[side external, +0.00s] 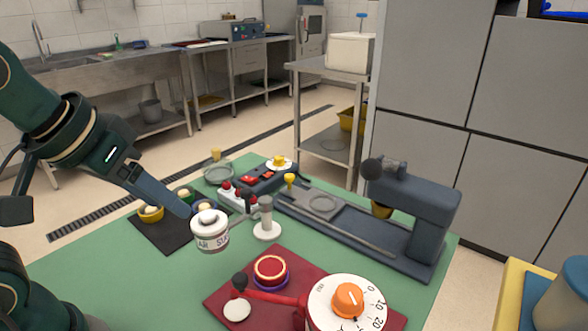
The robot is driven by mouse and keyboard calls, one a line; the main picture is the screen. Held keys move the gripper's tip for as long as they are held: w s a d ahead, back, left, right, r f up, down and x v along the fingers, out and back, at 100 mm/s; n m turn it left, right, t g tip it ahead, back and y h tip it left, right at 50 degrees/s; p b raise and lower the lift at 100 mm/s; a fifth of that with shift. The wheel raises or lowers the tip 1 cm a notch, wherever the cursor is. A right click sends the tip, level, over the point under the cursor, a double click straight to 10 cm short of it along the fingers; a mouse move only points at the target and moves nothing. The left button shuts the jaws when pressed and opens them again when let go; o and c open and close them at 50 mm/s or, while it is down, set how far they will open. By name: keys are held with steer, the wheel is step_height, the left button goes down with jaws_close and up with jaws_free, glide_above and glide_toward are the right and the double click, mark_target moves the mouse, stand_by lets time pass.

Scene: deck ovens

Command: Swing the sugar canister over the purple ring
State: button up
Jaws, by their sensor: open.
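The sugar canister (211,235) is white with a grey lid and partly readable lettering. It stands left of a white post (266,215), and a thin grey bar appears to link the two. A black knob (247,198) shows near the bar. The purple ring (287,281) is on the dark red board, with a red round piece (270,268) over or inside it; I cannot tell which. It lies in front and to the right of the canister. My gripper (186,210) is open, its fingers just left of the canister; contact is unclear.
A red bar with a black knob (239,281) and a large white dial (346,303) are on the red board (222,293). A dark grey machine (415,215) occupies the right. Small bowls (151,213) sit on a black mat behind my gripper. Green table (95,265) is clear at front left.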

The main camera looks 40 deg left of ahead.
steer(key=shift+m+g+h, duration=0.3)
steer(key=shift+m, duration=0.5)
steer(key=shift+s+d+f, duration=0.3)
steer(key=shift+s+f, duration=0.4)
steer(key=shift+s, duration=0.1)
steer(key=shift+s+d+f, duration=0.25)
steer(key=shift+s+f, duration=0.4)
steer(key=shift+s, duration=0.1)
